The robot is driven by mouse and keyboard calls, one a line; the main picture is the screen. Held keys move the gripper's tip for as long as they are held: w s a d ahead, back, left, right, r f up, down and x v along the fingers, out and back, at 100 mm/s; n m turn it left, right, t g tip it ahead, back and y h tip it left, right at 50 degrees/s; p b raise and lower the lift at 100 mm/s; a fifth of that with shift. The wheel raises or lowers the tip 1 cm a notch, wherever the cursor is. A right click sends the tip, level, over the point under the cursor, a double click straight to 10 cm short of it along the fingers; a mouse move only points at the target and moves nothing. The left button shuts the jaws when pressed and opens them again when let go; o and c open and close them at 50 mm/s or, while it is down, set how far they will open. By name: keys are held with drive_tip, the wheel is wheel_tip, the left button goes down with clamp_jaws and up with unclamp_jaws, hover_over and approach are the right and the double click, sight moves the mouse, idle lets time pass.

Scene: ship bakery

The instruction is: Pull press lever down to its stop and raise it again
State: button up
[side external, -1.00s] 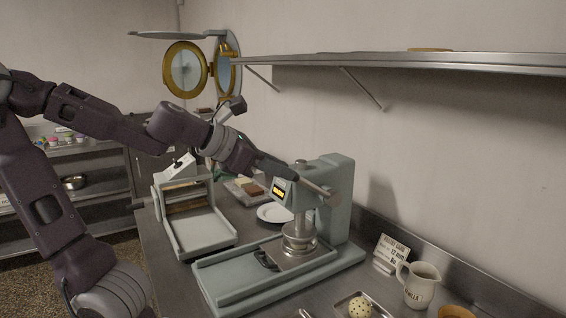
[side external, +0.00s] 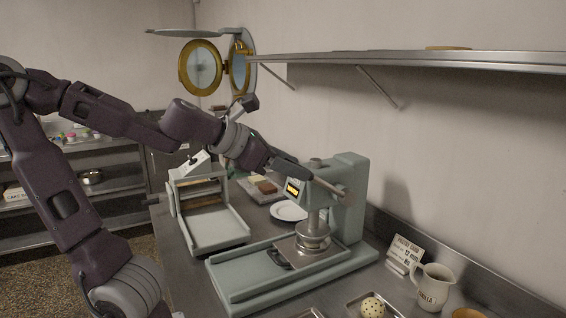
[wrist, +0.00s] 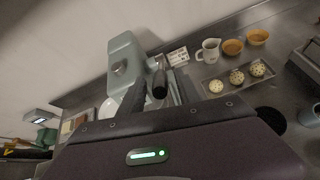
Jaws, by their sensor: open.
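The grey-green press (side external: 350,215) stands on the steel counter, and its top also shows in the wrist view (wrist: 122,62). The press lever (side external: 332,188) is a metal bar near the top of the press, high above the press bed and sloping slightly in the side view. In the wrist view the lever's dark round end (wrist: 159,88) lies between my fingers. My gripper (side external: 306,174) is open at the lever, with one finger on each side of it in the wrist view (wrist: 160,92). I cannot tell whether either finger touches it.
A pastry card (side external: 404,252), a jug (side external: 434,288) and a tray with speckled balls (wrist: 237,86) sit right of the press. A white plate (side external: 288,211) and a second grey machine (side external: 212,228) stand left. A wall shelf (side external: 420,62) hangs above.

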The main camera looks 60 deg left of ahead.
drive_tip(key=v, duration=0.6)
drive_tip(key=shift+s, duration=0.2)
drive_tip(key=shift+r, duration=0.1)
drive_tip(key=shift+c, duration=1)
drive_tip(key=r+m, duration=0.1)
drive_tip(key=m, duration=0.2)
drive_tip(key=w+r+m, duration=0.1)
drive_tip(key=r+m, duration=0.1)
drive_tip(key=m, duration=0.2)
drive_tip(key=w+r+m, duration=0.1)
drive_tip(key=r+m, duration=0.1)
drive_tip(key=m, duration=0.2)
drive_tip(key=shift+w+a+r+h, duration=0.15)
drive_tip(key=shift+r+h, duration=0.1)
drive_tip(key=shift+h, duration=0.15)
clamp_jaws()
wheel_tip(320, 180, up, 5)
drive_tip(key=a+m+g, duration=0.1)
drive_tip(key=m+g, duration=0.3)
drive_tip(key=m, duration=1.7)
drive_tip(key=x, duration=0.3)
drive_tip(key=s+f+x, duration=0.1)
drive_tip(key=x, duration=0.3)
drive_tip(key=s+x, duration=0.1)
drive_tip(key=x, duration=0.2)
drive_tip(key=shift+w+f, duration=0.2)
drive_tip(key=shift+f, duration=0.35)
drive_tip(key=shift+s+f, duration=0.35)
drive_tip(key=shift+f, duration=0.1)
